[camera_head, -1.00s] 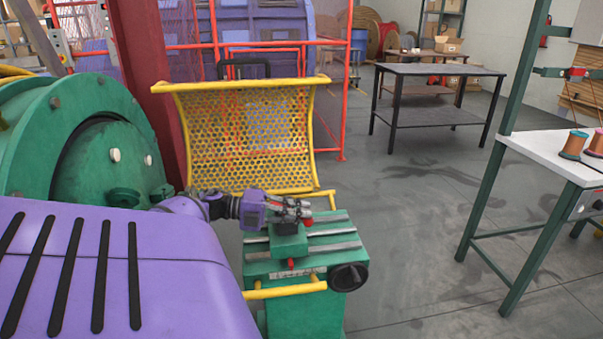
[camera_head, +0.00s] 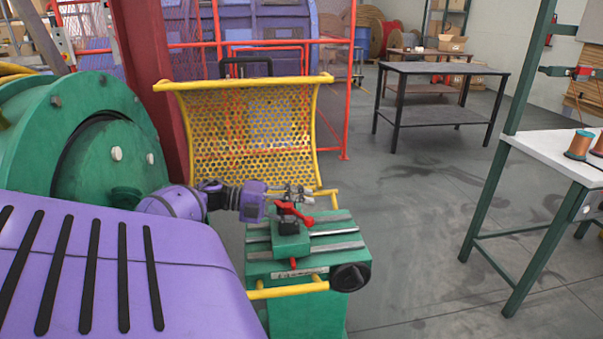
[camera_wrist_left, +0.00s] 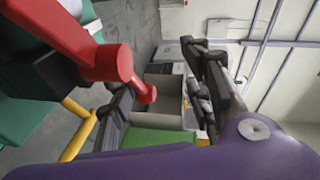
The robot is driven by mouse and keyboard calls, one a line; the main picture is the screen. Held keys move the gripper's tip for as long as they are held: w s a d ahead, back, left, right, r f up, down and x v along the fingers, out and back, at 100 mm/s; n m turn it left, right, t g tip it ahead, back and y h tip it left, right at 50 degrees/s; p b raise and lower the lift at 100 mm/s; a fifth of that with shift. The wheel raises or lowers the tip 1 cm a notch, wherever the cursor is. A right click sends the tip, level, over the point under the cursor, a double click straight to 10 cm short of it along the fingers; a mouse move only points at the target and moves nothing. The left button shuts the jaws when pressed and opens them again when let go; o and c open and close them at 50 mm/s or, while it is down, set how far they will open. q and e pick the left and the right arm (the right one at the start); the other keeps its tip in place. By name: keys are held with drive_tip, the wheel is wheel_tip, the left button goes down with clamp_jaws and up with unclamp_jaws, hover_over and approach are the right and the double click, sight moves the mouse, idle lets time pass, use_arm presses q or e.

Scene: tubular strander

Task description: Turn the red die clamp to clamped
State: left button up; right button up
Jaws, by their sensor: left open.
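The red die clamp (camera_head: 294,212) sits on a green block (camera_head: 290,240) on top of the green machine stand, its lever pointing right. In the left wrist view the red clamp lever (camera_wrist_left: 85,45) comes in from the upper left and ends in a bent handle with a round knob near one finger; I cannot tell whether they touch. My left gripper (camera_head: 292,194) is just behind the clamp in the head view. Its fingers (camera_wrist_left: 160,80) are spread apart with nothing held. My right gripper is not in view.
A yellow mesh guard (camera_head: 250,130) stands behind the clamp. A black handwheel (camera_head: 350,276) and a yellow rail (camera_head: 288,289) are at the stand's front. The purple cover (camera_head: 110,270) lies at left. Open floor is to the right, before a white-topped bench (camera_head: 560,155).

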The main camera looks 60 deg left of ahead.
sight(301, 215)
use_arm(q)
drive_tip(key=o, duration=1.1)
drive_tip(key=r, duration=0.3)
drive_tip(key=w+r, duration=0.1)
drive_tip(key=r, duration=0.2)
drive_tip(key=shift+w+a+r, duration=0.1)
drive_tip(key=shift+w+r, duration=0.05)
drive_tip(key=shift+o, duration=1)
drive_tip(key=shift+r, duration=0.65)
drive_tip(key=f, duration=0.2)
drive_tip(key=s+d+f, duration=0.1)
drive_tip(key=shift+g, duration=0.3)
drive_tip(key=shift+c, duration=0.4)
drive_tip(key=shift+s+a, duration=0.15)
drive_tip(key=shift+s, duration=0.05)
drive_tip(key=shift+c, duration=0.2)
drive_tip(key=shift+s+a+r, duration=0.2)
drive_tip(key=shift+s+a, duration=0.5)
drive_tip(key=shift+a, duration=0.2)
drive_tip(key=shift+c, duration=0.8)
drive_tip(key=shift+s+a, duration=0.4)
drive_tip(key=shift+s, duration=0.25)
drive_tip(key=c, duration=1)
drive_tip(key=shift+s+a+r+b, duration=0.1)
drive_tip(key=shift+s+a+b, duration=0.25)
drive_tip(key=shift+s+a, duration=1.5)
